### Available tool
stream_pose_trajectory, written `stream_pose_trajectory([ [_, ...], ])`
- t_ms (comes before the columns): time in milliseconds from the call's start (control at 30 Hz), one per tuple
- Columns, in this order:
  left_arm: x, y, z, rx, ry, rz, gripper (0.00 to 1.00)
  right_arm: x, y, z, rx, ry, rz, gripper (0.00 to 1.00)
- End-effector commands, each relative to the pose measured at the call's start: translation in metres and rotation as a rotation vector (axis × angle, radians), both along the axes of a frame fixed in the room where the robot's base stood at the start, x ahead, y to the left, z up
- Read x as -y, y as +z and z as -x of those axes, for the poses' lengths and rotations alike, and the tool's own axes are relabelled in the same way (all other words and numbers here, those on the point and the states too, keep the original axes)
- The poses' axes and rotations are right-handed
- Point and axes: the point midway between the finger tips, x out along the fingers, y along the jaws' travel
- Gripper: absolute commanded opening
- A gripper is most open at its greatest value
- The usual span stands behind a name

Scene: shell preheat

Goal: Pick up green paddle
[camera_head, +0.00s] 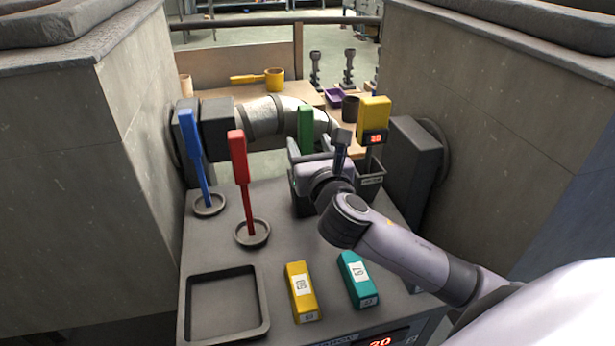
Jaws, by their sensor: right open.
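The green paddle (305,128) stands upright towards the back of the grey table. Its upper part shows; its lower part is hidden behind my right gripper. My right gripper (308,160) is open, with its fingers pointing away at the green paddle. The paddle appears to stand between or just beyond the fingers; I cannot tell whether they touch it. My left gripper is not in view.
A blue paddle (193,145) and a red paddle (240,165) stand in round holders at left. A yellow block (300,290), a teal block (357,278) and an empty tray (192,332) lie in front. A yellow device (374,112) stands at right. Large grey walls flank the table.

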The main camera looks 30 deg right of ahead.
Motion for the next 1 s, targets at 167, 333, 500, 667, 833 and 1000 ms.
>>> stream_pose_trajectory([
  [167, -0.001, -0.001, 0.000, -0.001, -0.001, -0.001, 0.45, 0.004, -0.001, -0.016, 0.001, -0.002, 0.000, 0.60],
  [333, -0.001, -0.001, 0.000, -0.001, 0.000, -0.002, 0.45, 0.010, -0.004, -0.037, 0.001, -0.002, -0.001, 0.60],
  [500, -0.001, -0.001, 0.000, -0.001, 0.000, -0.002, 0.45, 0.013, -0.004, -0.051, 0.000, -0.001, -0.001, 0.60],
  [667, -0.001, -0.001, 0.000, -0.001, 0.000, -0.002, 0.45, 0.014, -0.004, -0.053, 0.000, -0.001, -0.001, 0.60],
  [833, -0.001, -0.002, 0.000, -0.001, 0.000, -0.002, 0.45, 0.014, -0.004, -0.053, 0.000, -0.001, 0.000, 0.47],
  [1000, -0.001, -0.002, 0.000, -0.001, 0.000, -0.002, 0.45, 0.014, -0.004, -0.053, 0.000, -0.001, 0.000, 0.04],
])
